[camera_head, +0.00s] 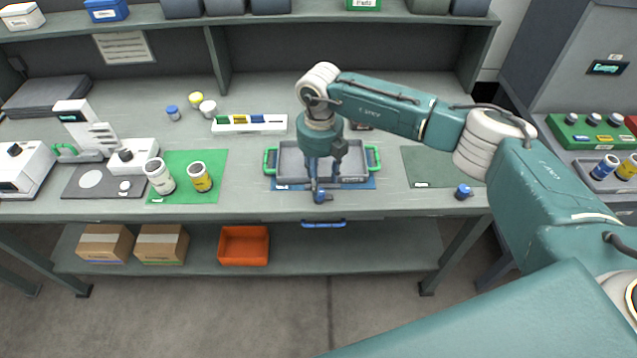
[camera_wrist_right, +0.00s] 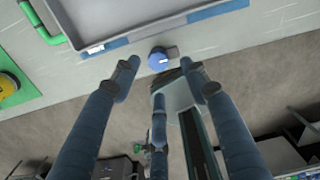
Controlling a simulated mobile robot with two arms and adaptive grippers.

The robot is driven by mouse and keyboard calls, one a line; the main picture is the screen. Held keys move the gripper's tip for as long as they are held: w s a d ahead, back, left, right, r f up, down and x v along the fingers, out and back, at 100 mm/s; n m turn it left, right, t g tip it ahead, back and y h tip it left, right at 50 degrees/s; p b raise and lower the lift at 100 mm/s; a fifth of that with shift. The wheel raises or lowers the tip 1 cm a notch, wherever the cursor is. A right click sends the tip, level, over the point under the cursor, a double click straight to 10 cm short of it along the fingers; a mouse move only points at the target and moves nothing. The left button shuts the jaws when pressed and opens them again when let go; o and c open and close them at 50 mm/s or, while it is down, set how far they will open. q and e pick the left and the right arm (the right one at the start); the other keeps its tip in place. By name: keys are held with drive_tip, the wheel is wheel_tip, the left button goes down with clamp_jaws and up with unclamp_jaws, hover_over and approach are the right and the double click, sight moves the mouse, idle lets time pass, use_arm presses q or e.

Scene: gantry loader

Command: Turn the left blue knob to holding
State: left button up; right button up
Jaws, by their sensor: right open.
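The left blue knob (camera_head: 321,197) is at the front edge of the workbench, below the grey tray. In the right wrist view the blue knob (camera_wrist_right: 158,61) shows a white mark on its face. A second blue knob (camera_head: 463,192) sits farther right along the same edge. My right gripper (camera_head: 317,184) points down over the tray's front side, close to the left knob. In the right wrist view its open fingers (camera_wrist_right: 160,70) are spread, with the knob ahead between the tips. I cannot tell whether they touch it. My left gripper is out of view.
The grey tray (camera_head: 283,162) with green handles lies on a blue mat just behind the knob. A blue handle (camera_head: 323,224) is under the bench edge. White and yellow jars (camera_head: 159,177) stand on a green mat (camera_head: 215,160) to the left. The bench front between both knobs is clear.

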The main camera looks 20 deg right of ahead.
sight(322, 196)
wheel_tip(322, 196, down, 5)
drive_tip(key=shift+w+p, duration=0.1)
drive_tip(key=shift+p, duration=0.45)
drive_tip(key=c, duration=0.8)
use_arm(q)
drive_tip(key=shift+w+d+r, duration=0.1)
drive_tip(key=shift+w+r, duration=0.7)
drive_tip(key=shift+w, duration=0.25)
use_arm(e)
drive_tip(key=shift+f, duration=0.1)
clamp_jaws()
